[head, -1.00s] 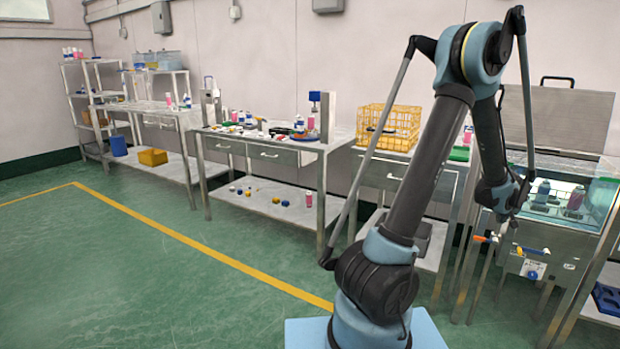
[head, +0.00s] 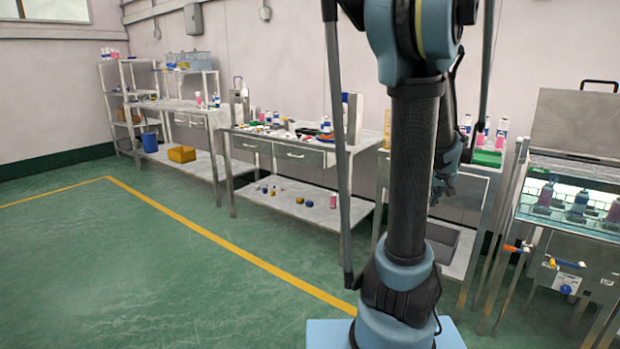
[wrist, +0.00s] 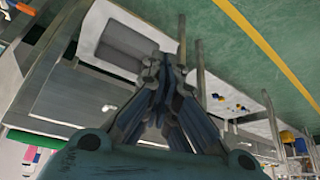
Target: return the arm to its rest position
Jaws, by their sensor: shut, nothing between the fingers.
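My arm stands upright in the head view, with its forearm folded down behind the upper arm. My gripper (head: 441,192) hangs low behind the upper arm, partly hidden by it, in front of the bench to the left of the water bath. In the wrist view my gripper (wrist: 160,72) shows its fingers drawn together, with nothing between them. The wrist picture is tilted, with floor and bench parts behind the fingers.
A lit water bath (head: 590,262) with several bottles in it stands at the right. A steel workbench (head: 275,140) with small parts stands left of my arm. A yellow bin (head: 181,154) sits on a low shelf. Green floor (head: 120,270) at the left is clear.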

